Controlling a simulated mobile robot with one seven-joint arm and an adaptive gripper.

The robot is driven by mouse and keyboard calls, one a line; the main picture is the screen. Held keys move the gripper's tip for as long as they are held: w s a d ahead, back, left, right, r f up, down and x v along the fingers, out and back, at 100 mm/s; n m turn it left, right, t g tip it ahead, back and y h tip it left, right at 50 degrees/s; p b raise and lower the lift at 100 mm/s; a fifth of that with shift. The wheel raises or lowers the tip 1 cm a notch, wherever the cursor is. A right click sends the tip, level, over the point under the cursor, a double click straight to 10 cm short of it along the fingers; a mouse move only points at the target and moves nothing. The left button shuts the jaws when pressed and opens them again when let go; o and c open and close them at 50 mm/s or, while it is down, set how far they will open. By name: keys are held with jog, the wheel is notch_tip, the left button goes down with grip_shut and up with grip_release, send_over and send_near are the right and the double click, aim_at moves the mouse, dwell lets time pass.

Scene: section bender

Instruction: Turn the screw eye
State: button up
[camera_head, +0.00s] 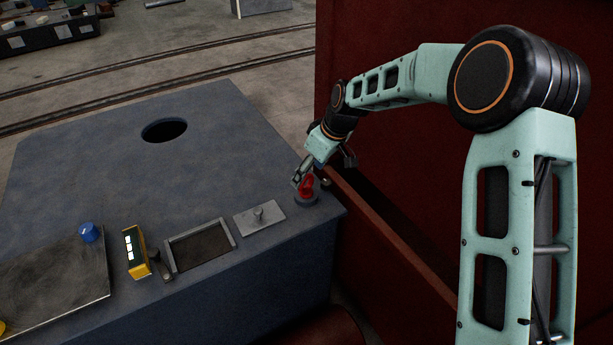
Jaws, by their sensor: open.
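A small red piece (306,187), which looks like the screw eye, stands on a round grey base (305,199) at the right corner of the blue-grey machine top. My gripper (311,181) reaches down to it from above and behind. Its fingers are open, one on the left of the red piece and one on its right. The fingers and wrist hide part of the red piece. I cannot tell whether either finger touches it.
A metal plate with a knob (258,214), a shallow framed recess (198,246), a yellow box (137,252) and a blue knob (88,232) line the front. A dark red wall (400,190) stands close on the right. The machine top (215,155) is mostly clear around a round hole (164,130).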

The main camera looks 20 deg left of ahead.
jog(key=v, duration=0.9)
jog(key=shift+f, duration=0.1)
